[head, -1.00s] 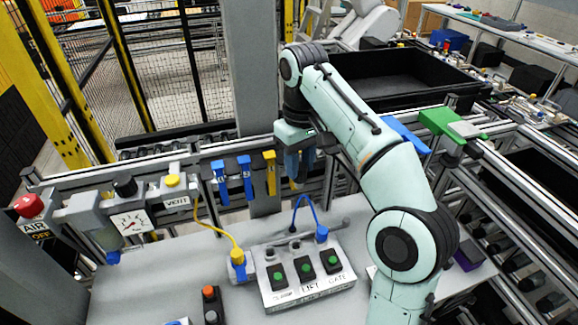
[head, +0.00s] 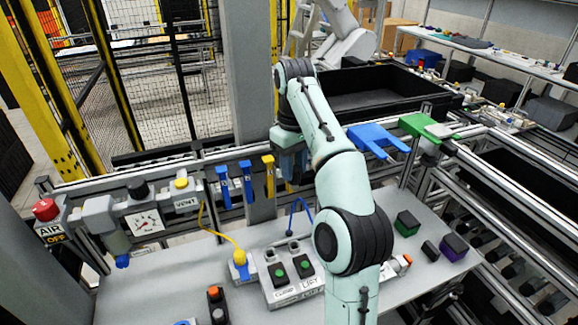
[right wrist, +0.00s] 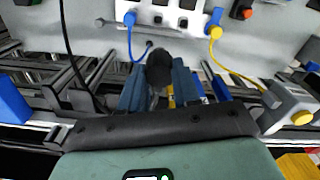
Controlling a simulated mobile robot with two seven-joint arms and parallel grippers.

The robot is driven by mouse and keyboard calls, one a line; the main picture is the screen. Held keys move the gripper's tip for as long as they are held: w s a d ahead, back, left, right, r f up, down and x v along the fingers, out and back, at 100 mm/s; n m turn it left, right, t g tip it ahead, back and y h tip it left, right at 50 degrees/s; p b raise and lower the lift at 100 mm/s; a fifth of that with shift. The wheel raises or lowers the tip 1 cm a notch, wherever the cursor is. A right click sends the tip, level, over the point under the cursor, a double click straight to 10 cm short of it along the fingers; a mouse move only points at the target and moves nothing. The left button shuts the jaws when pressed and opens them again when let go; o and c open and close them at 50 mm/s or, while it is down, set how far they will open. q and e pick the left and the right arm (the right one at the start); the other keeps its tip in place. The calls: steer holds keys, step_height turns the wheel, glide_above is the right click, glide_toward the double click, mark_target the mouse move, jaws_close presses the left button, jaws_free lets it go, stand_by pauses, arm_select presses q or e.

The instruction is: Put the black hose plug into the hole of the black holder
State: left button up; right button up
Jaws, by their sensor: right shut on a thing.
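My right gripper (head: 290,183) hangs in front of the rail, to the right of the yellow holder (head: 268,172), fingers pointing down. In the right wrist view its blue fingers (right wrist: 160,98) are shut on a dark, rounded piece, the black hose plug (right wrist: 159,68). The plug's lower end is hidden. A thin black hose or cable (right wrist: 65,40) runs down at the left of that view; I cannot see whether it joins the plug. I cannot make out the black holder or its hole; the gripper and arm cover part of the rail. My left gripper is not in view.
Two blue holders (head: 236,184) hang on the rail. A control box (head: 290,292) with green buttons, a blue hose (head: 298,204) and a yellow hose (head: 211,227) stand close below. A blue fork-shaped bracket (head: 377,139) and a black bin (head: 390,88) lie to the right.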

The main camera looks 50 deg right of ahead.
steer(key=s+a+n+b, duration=0.1)
steer(key=s+a+n, duration=0.1)
steer(key=a, duration=1.3)
steer(key=s+a+n, duration=0.1)
steer(key=a+n, duration=0.1)
steer(key=a, duration=1.4)
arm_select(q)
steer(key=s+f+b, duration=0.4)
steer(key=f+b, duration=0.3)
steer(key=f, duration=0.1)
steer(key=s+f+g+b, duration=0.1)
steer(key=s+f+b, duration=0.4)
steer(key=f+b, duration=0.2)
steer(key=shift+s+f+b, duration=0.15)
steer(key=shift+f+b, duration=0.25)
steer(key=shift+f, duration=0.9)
arm_select(e)
steer(key=shift+d+f, duration=0.15)
steer(key=shift+f, duration=11.6)
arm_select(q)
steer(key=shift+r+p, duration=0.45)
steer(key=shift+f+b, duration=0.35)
arm_select(e)
steer(key=shift+s+f, duration=0.1)
steer(key=shift+f, duration=0.45)
